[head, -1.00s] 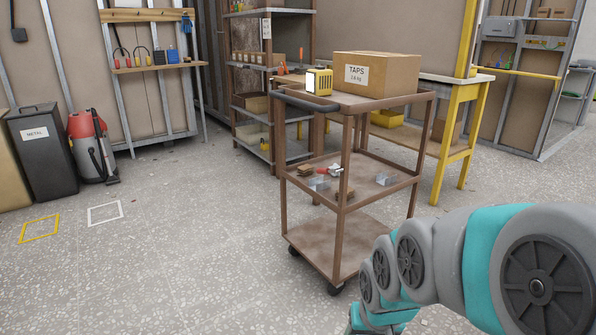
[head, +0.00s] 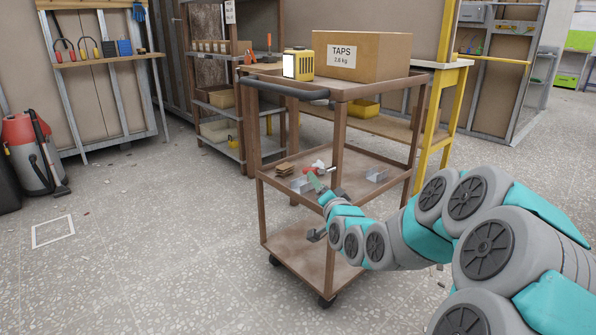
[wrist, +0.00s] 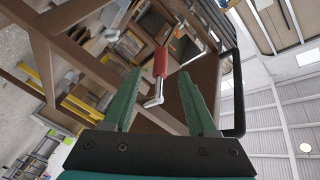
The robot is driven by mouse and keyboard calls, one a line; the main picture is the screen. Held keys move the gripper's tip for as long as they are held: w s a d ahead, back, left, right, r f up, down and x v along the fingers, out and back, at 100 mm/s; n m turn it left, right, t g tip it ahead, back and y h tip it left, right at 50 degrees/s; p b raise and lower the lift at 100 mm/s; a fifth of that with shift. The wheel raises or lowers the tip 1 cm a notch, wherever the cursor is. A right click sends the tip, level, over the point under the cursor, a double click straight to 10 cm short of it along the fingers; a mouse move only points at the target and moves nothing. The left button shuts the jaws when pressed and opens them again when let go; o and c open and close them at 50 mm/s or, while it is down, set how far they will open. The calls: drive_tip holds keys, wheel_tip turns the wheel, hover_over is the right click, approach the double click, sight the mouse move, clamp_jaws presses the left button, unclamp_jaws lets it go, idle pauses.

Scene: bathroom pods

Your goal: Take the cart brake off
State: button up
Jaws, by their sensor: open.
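The brown cart (head: 263,212) stands in front of me, with a black push bar (head: 285,90) at its top left. The push bar also shows at the right of the wrist view (wrist: 239,92). A red grip on a bent metal rod (wrist: 161,62) shows between and beyond my fingers in the wrist view. It looks like a lever; whether it is the brake is unclear. A small red part (head: 319,165) shows above the cart's middle shelf in the head view. My gripper (wrist: 158,76) is open, its green fingers apart and nothing visibly held. In the head view it is beside the middle shelf.
The cart's top carries a TAPS box (head: 361,56) and a yellow device (head: 298,64). Small parts lie on the middle shelf (head: 375,160). A yellow-legged bench (head: 457,80) and a shelf rack (head: 215,115) stand behind.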

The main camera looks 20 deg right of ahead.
sight(315, 171)
drive_tip(key=shift+w+d, duration=0.2)
drive_tip(key=shift+w, duration=1.1)
drive_tip(key=shift+w+d, duration=0.15)
drive_tip(key=shift+w, duration=1.2)
drive_tip(key=shift+w+d, duration=0.2)
drive_tip(key=shift+w, duration=1.1)
clamp_jaws()
